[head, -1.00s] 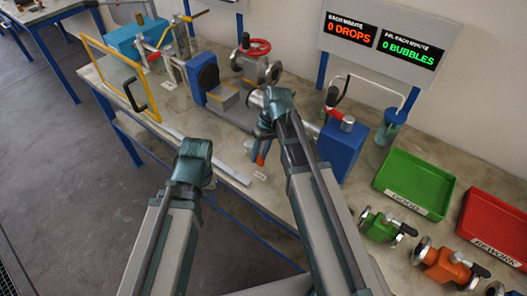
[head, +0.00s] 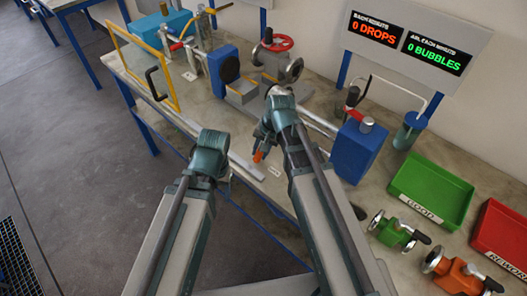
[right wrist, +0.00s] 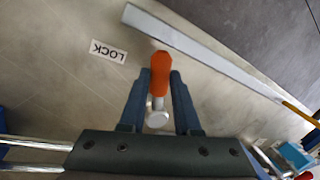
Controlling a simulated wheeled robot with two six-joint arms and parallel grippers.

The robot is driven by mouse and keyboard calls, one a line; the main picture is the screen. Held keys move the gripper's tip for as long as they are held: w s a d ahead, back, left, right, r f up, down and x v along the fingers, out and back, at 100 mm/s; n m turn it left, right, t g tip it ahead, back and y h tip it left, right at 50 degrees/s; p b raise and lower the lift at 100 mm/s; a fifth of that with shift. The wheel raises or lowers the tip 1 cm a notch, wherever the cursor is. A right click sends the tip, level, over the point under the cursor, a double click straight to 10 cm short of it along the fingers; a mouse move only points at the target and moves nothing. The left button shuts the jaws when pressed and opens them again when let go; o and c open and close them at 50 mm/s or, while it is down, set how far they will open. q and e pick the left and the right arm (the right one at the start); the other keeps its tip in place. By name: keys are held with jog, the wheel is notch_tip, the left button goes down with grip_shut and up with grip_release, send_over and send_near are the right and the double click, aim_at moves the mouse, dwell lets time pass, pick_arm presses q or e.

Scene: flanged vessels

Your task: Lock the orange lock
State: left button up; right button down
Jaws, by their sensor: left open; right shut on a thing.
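The orange lock (right wrist: 160,72) is an orange grip on a metal pin with a round pale end. In the right wrist view it sits between the two fingers of my right gripper (right wrist: 161,84), which is shut on it. In the head view the orange grip (head: 258,156) shows just below my right gripper (head: 264,138), over the bench. A white label reading LOCK (right wrist: 108,51) lies flat on the bench beside it. My left gripper (head: 209,158) hangs to the left, in front of the bench edge, apart from the lock. Its fingers are mostly hidden behind its wrist.
A pale bar (right wrist: 205,52) runs along the bench edge. A blue block (head: 352,152), green tray (head: 431,190) and red tray (head: 502,232) are right. Bench near LOCK is clear.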

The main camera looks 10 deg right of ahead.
jog(key=shift+w+a+m, duration=0.1)
jog(key=shift+a+m, duration=0.05)
jog(key=shift+m, duration=0.15)
dwell(0.4)
jog(key=c, duration=0.6)
grip_release()
jog(key=shift+r, duration=0.15)
jog(key=p+v, duration=1.3)
jog(key=shift+r, duration=0.3)
